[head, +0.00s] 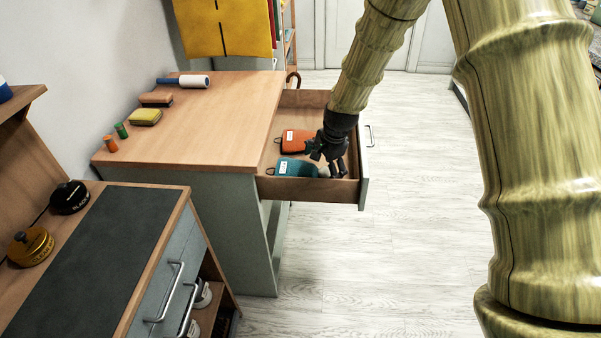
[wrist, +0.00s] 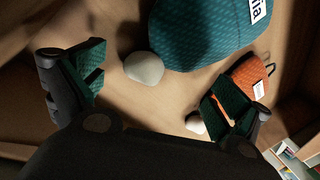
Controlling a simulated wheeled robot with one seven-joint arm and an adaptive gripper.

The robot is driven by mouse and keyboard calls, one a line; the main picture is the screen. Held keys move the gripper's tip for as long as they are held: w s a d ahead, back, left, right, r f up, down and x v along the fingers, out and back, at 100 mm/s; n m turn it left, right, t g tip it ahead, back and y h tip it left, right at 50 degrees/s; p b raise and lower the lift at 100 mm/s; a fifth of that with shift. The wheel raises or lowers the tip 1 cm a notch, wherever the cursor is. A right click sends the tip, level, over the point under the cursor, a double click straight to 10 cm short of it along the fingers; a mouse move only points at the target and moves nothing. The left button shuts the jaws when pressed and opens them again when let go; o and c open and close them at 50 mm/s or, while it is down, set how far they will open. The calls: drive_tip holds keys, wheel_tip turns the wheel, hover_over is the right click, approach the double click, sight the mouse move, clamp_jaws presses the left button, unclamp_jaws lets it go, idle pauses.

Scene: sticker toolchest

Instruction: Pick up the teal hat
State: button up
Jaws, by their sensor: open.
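The teal hat (head: 296,168) lies in the open drawer (head: 310,190), near its front-left side, with a white label on it. In the wrist view the teal hat (wrist: 205,32) fills the top middle, and its pale round pompom (wrist: 144,68) points toward my gripper. My gripper (head: 335,172) is open and reaches down into the drawer at the pompom end of the hat. In the wrist view my gripper (wrist: 155,95) has its fingers spread to either side, with the pompom between them and nothing held. I cannot tell whether a finger touches the hat.
An orange hat (head: 297,141) lies beside the teal one in the drawer; it also shows behind the right finger in the wrist view (wrist: 250,75). Drawer walls stand close around my gripper.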

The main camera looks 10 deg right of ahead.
drive_tip(key=shift+w+f, duration=0.15)
drive_tip(key=shift+f, duration=0.3)
drive_tip(key=c, duration=1.7)
